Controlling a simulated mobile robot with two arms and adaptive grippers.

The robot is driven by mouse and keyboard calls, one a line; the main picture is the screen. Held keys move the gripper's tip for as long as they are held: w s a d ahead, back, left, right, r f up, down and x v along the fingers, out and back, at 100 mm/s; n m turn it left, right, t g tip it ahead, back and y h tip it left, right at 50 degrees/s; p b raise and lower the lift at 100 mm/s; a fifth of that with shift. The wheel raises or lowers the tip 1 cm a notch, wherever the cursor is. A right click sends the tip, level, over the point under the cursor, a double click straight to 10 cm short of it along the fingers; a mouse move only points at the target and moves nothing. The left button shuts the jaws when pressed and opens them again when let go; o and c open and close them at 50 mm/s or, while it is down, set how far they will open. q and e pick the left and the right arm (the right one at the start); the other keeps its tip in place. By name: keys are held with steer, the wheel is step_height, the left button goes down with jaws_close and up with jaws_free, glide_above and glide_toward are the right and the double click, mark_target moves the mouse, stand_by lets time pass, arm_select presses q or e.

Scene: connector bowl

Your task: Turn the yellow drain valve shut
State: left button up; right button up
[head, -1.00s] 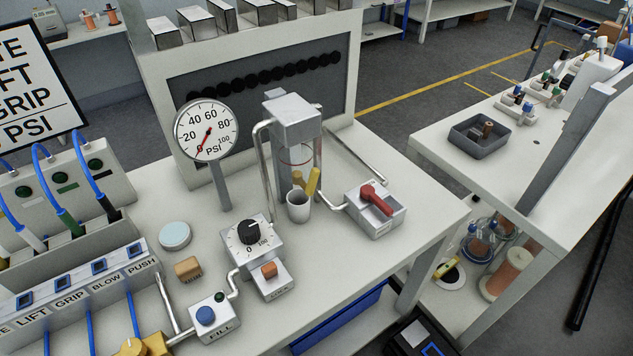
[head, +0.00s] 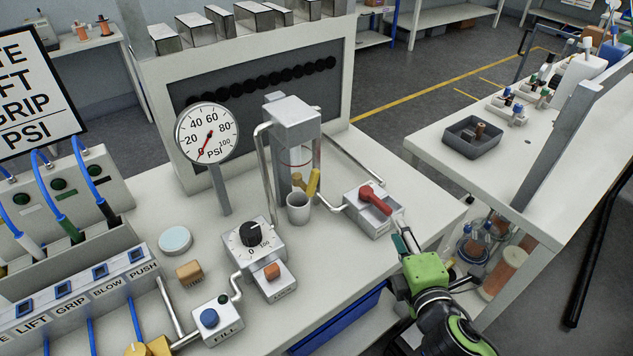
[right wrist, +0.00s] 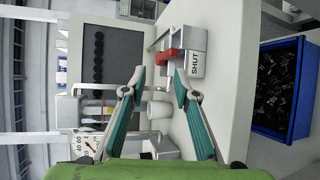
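A yellow valve lever (head: 313,183) stands tilted, nearly upright, at the foot of the clear cylinder in the head view. It is just above a white cup (head: 299,207); the cup also shows in the right wrist view (right wrist: 158,110). My right gripper (head: 403,240) is at the table's front right edge, apart from the yellow lever and close to a red-handled valve box. In the right wrist view its teal fingers (right wrist: 160,80) are spread with nothing between them. My left gripper is not in view.
The red handle (head: 375,199) sits on a metal box; the right wrist view shows a SHUT label (right wrist: 195,63) on it. A dial box (head: 252,240) and a FILL button box (head: 215,318) stand left of the cup. The pressure gauge (head: 207,132) reads near 0.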

mark_target(317, 178)
steer(key=s+a+r+n+y, duration=0.1)
steer(key=a+r+n+y, duration=0.3)
steer(key=n, duration=0.6)
steer(key=a+r+n+y, duration=0.2)
steer(key=a+n+y, duration=0.3)
steer(key=n, duration=0.5)
steer(key=shift+m+g, duration=0.3)
steer(key=p+x, duration=0.4)
steer(key=x, duration=0.8)
steer(key=shift+a+r, duration=0.15)
steer(key=shift+r, duration=0.05)
steer(key=shift+w+a+f, duration=0.1)
steer(key=shift+w+a, duration=0.2)
steer(key=shift+w, duration=0.15)
jaws_close()
